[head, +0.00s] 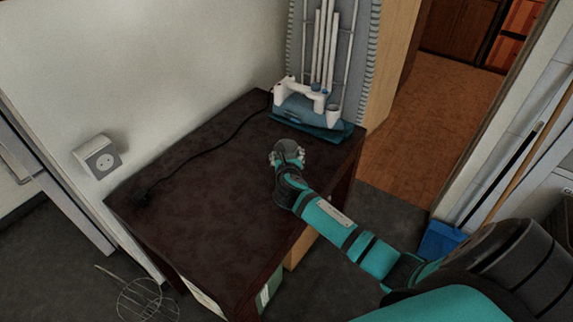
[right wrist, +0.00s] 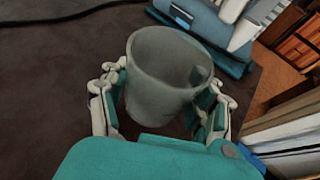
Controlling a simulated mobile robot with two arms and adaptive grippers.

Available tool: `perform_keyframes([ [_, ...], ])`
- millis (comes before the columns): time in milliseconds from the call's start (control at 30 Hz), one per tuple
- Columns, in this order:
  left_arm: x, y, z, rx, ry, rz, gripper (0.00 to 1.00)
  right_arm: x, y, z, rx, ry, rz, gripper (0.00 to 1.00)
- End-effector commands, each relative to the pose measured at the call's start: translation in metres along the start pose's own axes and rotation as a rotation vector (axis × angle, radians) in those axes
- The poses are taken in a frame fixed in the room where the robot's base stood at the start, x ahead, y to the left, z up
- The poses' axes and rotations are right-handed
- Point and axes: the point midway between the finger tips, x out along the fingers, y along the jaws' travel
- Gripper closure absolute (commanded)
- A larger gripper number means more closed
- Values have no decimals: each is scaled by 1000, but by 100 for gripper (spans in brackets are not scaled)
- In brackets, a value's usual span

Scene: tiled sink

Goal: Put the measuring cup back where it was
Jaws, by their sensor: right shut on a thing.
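The measuring cup (right wrist: 160,95) is a grey, round, open-topped cup, seen large in the right wrist view. My right gripper (head: 286,158) is shut on it, with a finger on each side of its wall. The cup's rim faces up and its inside looks empty. In the head view the gripper and cup are over the right part of the dark table (head: 205,195), in front of the blue-and-white device. I cannot tell whether the cup's base touches the table. My left gripper is out of view.
The blue-and-white device (head: 308,108) stands at the table's back right, against a grey ribbed panel (head: 355,60). A black cable (head: 215,146) runs along the table's back edge. A blue dustpan (head: 440,240) stands on the floor at right.

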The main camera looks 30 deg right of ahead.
Motion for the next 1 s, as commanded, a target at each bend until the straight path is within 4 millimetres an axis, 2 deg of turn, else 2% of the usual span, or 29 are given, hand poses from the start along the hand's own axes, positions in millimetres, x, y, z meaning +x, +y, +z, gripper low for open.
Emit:
perform_keyframes([
  [100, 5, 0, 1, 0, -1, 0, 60, 6, 0, -18, 1, 5, 0, 77],
  [200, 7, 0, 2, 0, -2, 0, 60, 11, 0, -29, 0, 2, 0, 77],
  [567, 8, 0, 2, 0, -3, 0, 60, 12, 0, -32, -1, 1, 0, 77],
  [600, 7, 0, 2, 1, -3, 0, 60, 12, 0, -32, -1, 1, 0, 36],
  [767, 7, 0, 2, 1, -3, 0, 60, 12, 0, -32, 0, 2, 0, 15],
  [1000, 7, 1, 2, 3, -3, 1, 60, 12, 0, -32, 0, 1, 0, 14],
])
